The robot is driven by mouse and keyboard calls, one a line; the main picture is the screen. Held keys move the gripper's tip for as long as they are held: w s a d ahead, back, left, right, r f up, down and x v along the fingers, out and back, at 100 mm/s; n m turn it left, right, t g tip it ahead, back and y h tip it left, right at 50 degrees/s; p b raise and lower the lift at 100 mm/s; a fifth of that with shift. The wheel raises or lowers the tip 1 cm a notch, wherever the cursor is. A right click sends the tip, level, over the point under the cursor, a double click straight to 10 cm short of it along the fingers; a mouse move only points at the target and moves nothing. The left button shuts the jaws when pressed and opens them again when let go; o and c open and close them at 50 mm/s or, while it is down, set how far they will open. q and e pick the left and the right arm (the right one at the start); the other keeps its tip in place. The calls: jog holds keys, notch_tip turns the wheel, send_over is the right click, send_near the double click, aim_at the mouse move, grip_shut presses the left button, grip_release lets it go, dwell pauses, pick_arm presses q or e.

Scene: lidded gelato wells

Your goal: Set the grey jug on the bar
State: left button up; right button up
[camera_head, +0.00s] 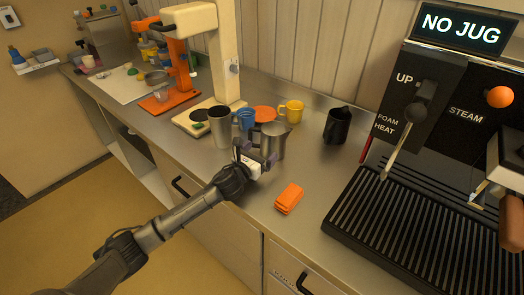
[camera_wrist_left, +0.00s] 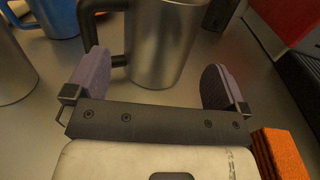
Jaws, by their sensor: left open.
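The grey jug (camera_head: 273,142), a metal pitcher with a dark handle, stands upright on the steel counter (camera_head: 330,170). My left gripper (camera_head: 256,163) is low at its near side. In the left wrist view the jug (camera_wrist_left: 165,45) stands between and just beyond the purple finger pads of my open gripper (camera_wrist_left: 157,82). Its handle (camera_wrist_left: 85,25) is on the left, close to the left pad; whether they touch I cannot tell. The jug's top is cut off there. My right gripper is not in view.
The coffee machine's slatted black tray (camera_head: 420,235) is at right; its display reads NO JUG. A black jug (camera_head: 338,125), grey cup (camera_head: 220,128), blue cup (camera_head: 245,119) and yellow mug (camera_head: 292,111) stand nearby. An orange sponge (camera_head: 289,198) lies in front.

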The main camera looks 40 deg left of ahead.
pick_arm(q)
jog(key=shift+s, duration=0.4)
jog(key=shift+d, duration=0.1)
jog(key=s, duration=0.4)
jog(key=s+d+p, duration=0.1)
jog(key=s, duration=0.4)
jog(key=s+p, duration=0.1)
jog(key=s, duration=0.3)
jog(key=shift+s+d, duration=0.3)
jog(key=shift+s, duration=0.1)
